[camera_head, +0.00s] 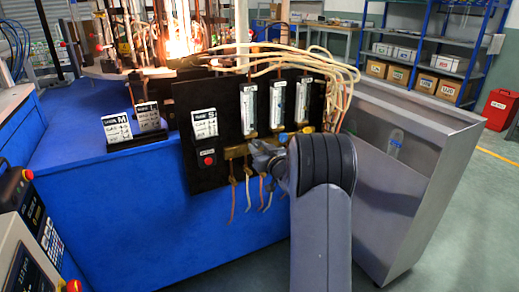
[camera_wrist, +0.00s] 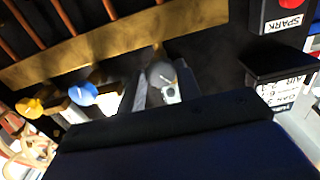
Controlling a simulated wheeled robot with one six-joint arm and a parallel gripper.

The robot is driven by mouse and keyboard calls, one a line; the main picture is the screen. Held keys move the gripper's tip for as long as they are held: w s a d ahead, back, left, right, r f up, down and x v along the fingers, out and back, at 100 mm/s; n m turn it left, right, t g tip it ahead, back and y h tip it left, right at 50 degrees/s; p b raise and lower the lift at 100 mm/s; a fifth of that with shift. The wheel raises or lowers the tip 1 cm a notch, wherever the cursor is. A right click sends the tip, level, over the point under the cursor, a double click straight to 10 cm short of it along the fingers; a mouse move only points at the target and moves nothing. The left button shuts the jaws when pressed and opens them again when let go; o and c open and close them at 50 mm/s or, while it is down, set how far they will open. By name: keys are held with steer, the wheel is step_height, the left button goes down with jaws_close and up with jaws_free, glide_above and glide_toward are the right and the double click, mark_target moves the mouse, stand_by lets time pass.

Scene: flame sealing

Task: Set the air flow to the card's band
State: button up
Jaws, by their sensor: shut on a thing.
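My gripper (camera_wrist: 157,92) is shut on a grey round knob (camera_wrist: 160,74) on the brass manifold (camera_wrist: 115,38). In the head view my gripper (camera_head: 264,154) is at the left end of the valve row, under the leftmost flow meter (camera_head: 249,108); my arm partly hides it. A blue knob (camera_wrist: 83,94) and a yellow knob (camera_wrist: 30,107) sit beside it. Two more flow meters, a middle one (camera_head: 276,104) and a right one (camera_head: 302,98), stand on the black panel. The card marked S (camera_head: 204,124) is on the panel; its numbers and the float heights are too small to read surely.
A red spark button (camera_head: 208,160) is under the S card. Cards M (camera_head: 117,127) and L (camera_head: 148,116) stand on the blue bench (camera_head: 80,135). Pale hoses (camera_head: 325,65) loop above the panel. A metal bin (camera_head: 405,185) stands right of my arm. Bright flames (camera_head: 180,40) burn behind.

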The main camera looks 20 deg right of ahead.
steer(key=shift+c, duration=0.4)
steer(key=shift+n+b, duration=0.3)
steer(key=shift+b, duration=0.05)
steer(key=shift+f+n, duration=0.1)
steer(key=shift+n, duration=0.2)
steer(key=n+b, duration=0.3)
steer(key=n, duration=0.1)
steer(key=shift+n+b, duration=1.6)
steer(key=shift+n, duration=1)
steer(key=o, duration=1)
steer(key=shift+c, duration=0.2)
steer(key=shift+s+d, duration=0.1)
steer(key=shift+s, duration=0.05)
